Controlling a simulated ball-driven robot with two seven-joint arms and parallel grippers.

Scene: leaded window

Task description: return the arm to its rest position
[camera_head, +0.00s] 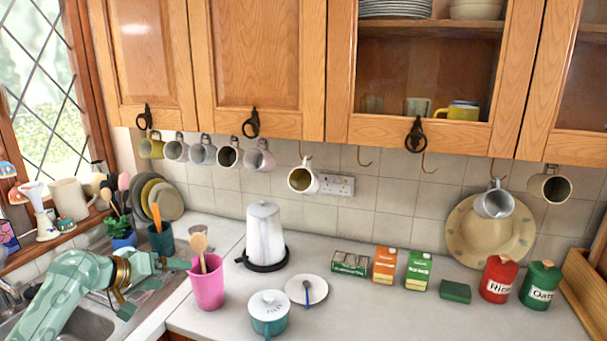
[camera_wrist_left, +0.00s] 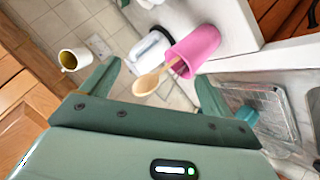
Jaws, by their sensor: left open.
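My left arm comes in from the lower left in the head view, over the sink. Its gripper (camera_head: 155,284) is open and empty, left of the pink cup (camera_head: 207,287). In the left wrist view the two fingers of the gripper (camera_wrist_left: 158,85) are spread wide. The wooden spoon (camera_wrist_left: 147,83) shows between them there, standing in the pink cup (camera_wrist_left: 194,50). I cannot tell its exact distance from the fingers. My right gripper is in neither view.
The sink (camera_head: 100,299) lies under my left arm. A white kettle (camera_head: 264,236), a teal lidded pot (camera_head: 269,314) and a white saucer (camera_head: 314,292) stand on the counter. Mugs hang beneath the wooden cupboards (camera_head: 258,60). The counter's front right is clear.

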